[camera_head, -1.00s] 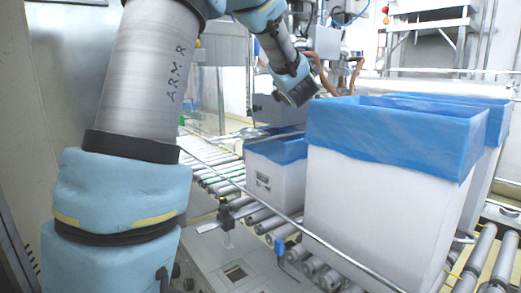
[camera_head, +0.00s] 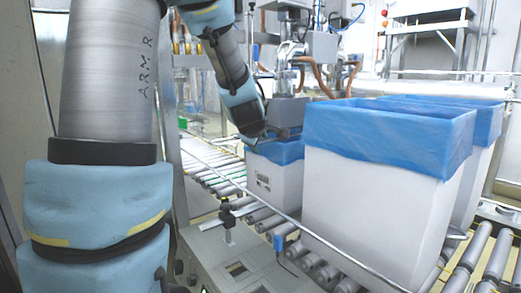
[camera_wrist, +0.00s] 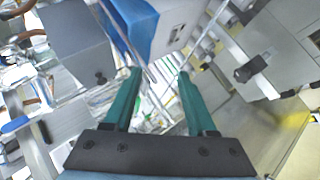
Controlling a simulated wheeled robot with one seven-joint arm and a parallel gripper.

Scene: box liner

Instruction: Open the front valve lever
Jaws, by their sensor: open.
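My gripper shows in the wrist view (camera_wrist: 160,74) with two teal fingers apart and nothing between them. In the head view my wrist hangs in front of the small lined box (camera_head: 276,178), and my fingertips are too small to make out. I cannot pick out the front valve lever for certain. A small blue handle-like part (camera_wrist: 15,125) shows at the left edge of the wrist view, away from my fingers. A black clamp or knob (camera_head: 227,214) stands by the guide rail in the head view; a similar black part (camera_wrist: 254,70) is right of my fingers in the wrist view.
A large white box with a blue liner (camera_head: 375,205) stands on the roller conveyor (camera_head: 212,170), with another behind it. A metal guide rail runs along the front. A grey control panel (camera_head: 218,262) and small blue part (camera_head: 279,243) are below. Machinery with hoses stands behind.

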